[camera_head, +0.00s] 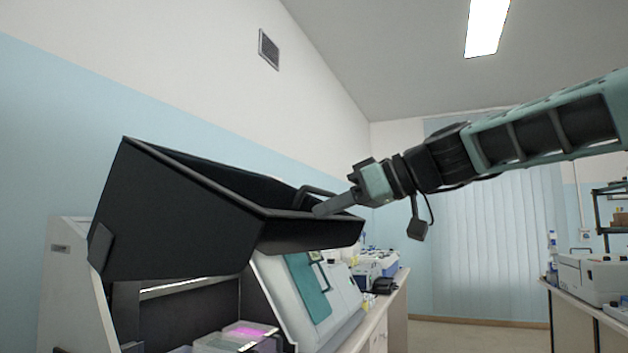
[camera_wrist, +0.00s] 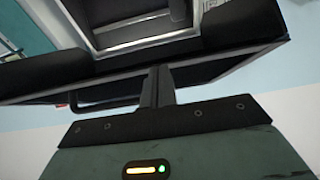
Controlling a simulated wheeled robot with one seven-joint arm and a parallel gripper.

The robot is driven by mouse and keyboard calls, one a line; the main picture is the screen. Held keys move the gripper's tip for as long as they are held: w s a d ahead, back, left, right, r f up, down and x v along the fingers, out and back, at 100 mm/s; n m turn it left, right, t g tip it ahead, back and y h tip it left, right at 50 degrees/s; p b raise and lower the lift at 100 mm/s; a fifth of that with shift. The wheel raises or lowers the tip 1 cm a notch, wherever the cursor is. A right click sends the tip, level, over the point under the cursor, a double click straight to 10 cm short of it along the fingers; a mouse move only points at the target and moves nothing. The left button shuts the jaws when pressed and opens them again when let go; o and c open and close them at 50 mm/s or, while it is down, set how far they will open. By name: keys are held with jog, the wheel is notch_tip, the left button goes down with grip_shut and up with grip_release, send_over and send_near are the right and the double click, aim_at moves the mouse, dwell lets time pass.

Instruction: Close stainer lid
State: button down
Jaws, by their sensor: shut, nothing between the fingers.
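The stainer (camera_head: 68,290) stands at the lower left in the head view. Its black lid (camera_head: 180,215) is raised and tilted above the open body. A dark handle bar (camera_head: 318,190) shows at the lid's right end. My gripper (camera_head: 322,210) is shut and empty, with its fingertips at the lid's right edge, beside the handle. I cannot tell whether they touch the lid. In the wrist view my shut fingers (camera_wrist: 157,85) point at the dark lid (camera_wrist: 235,62), and the handle (camera_wrist: 105,103) shows to their left.
Staining containers (camera_head: 240,338) sit inside the open body under the lid. A panel with a teal screen (camera_head: 308,287) is on the stainer's right side. Other devices stand on the bench (camera_head: 385,310) behind. A second bench (camera_head: 590,315) is at the right, with open floor between.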

notch_tip(320, 180, down, 21)
jog(key=a+t+y+b, duration=0.2)
jog(key=y+b, duration=0.3)
jog(key=b, duration=3)
jog(key=shift+w+a+f+b, duration=0.85)
jog(key=shift+a+f+b, duration=1.3)
jog(key=shift+f, duration=0.7)
jog(key=shift+w+a+f+b, duration=0.85)
jog(key=shift+a+f+b, duration=1)
jog(key=shift+f+b, duration=0.85)
jog(key=shift+w+a+f+b, duration=0.85)
jog(key=shift+a+f+b, duration=1.2)
jog(key=shift+f, duration=1)
jog(key=shift+d, duration=0.1)
